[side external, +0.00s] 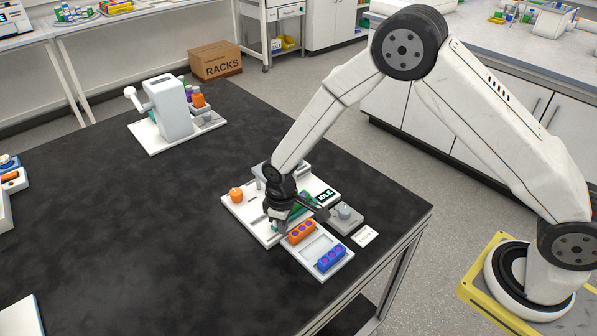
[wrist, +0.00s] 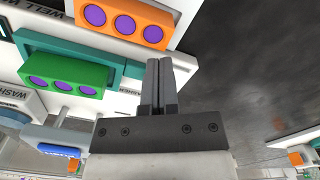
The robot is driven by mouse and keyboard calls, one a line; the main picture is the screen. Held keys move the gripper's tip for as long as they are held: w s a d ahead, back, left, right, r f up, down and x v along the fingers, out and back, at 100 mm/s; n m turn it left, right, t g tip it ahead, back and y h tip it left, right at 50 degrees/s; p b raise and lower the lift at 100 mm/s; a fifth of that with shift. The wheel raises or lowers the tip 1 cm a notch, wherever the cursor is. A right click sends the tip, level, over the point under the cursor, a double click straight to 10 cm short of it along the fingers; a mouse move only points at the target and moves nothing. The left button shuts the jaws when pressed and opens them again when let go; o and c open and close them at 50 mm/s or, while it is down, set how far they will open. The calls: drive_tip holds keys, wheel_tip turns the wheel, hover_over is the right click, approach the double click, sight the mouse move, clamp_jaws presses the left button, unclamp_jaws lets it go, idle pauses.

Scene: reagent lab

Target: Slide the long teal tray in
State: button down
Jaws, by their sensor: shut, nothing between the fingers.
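The long teal tray (wrist: 110,62) lies on the white washer base in the wrist view. A green rack (wrist: 65,70) with purple-topped wells sits on it. My gripper (wrist: 159,62) is shut and empty, with its fingers just beside the tray's right end. I cannot tell whether they touch it. In the side external view my gripper (side external: 279,224) is low over the white base (side external: 234,208) and hides much of the tray. The green rack (side external: 306,203) partly shows behind it.
An orange rack (side external: 302,231) and a blue rack (side external: 331,258) sit on a pale holder (side external: 318,245) in front. An IDLE display (side external: 325,195) and a grey device (side external: 346,216) stand to the right.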

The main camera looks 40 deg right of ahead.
sight(265, 217)
drive_tip(key=shift+w, duration=0.25)
drive_tip(key=shift+w, duration=4.05)
drive_tip(key=shift+s, duration=0.3)
drive_tip(key=shift+s, duration=0.3)
